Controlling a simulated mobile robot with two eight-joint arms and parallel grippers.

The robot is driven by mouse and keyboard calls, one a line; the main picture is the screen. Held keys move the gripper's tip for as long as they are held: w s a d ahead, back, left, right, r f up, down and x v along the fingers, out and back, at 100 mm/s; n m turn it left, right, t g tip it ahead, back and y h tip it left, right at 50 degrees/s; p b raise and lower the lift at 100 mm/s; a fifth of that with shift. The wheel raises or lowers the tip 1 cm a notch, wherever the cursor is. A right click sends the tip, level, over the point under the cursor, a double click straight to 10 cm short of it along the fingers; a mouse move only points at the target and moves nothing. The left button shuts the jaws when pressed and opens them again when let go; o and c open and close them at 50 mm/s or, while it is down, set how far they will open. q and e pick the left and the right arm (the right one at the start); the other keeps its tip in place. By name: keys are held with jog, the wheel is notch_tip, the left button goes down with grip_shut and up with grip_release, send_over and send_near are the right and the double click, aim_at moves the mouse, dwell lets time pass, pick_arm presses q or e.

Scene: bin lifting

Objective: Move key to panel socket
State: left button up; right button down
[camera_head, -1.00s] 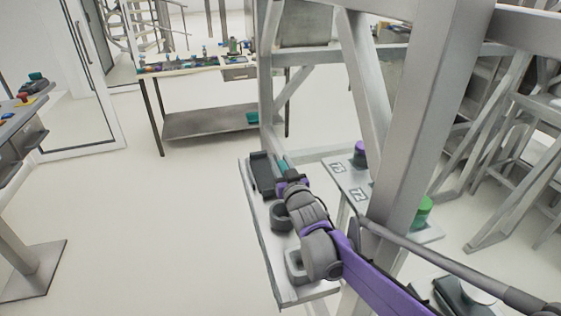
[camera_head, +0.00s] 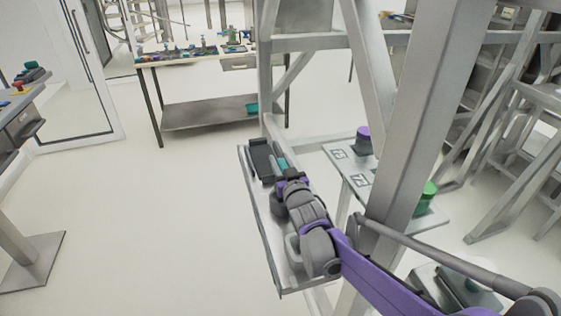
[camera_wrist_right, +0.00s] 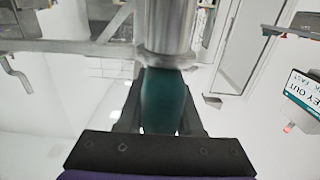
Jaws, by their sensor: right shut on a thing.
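My right gripper (camera_head: 284,178) reaches over the left side of a narrow grey panel (camera_head: 259,222). In the right wrist view, the gripper (camera_wrist_right: 165,115) is shut on a teal handle (camera_wrist_right: 163,98), which I take to be the key. A metal cylinder (camera_wrist_right: 167,30) stands above the handle, against its end; I cannot tell whether it is part of the key or of the socket. A bit of teal (camera_head: 281,163) shows beside the gripper in the head view. The socket cannot be made out clearly, and my arm covers part of the panel. My left gripper is not in view.
A dark rectangular block (camera_head: 262,159) sits at the panel's far end. A grey metal frame post (camera_head: 425,110) stands right of the panel. A plate beside it bears a purple-topped (camera_head: 363,142) and a green-topped piece (camera_head: 426,196). A white label (camera_wrist_right: 305,92) reads "KEY OUT".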

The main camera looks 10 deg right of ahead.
jog(key=shift+f+b, duration=1.6)
jog(key=shift+f, duration=0.8)
dwell(1.1)
dwell(0.3)
jog(key=shift+c, duration=2.4)
grip_release()
jog(key=shift+o, duration=0.2)
jog(key=o, duration=0.4)
jog(key=shift+o, duration=0.2)
jog(key=shift+r+p, duration=3.15)
jog(key=shift+r, duration=1.4)
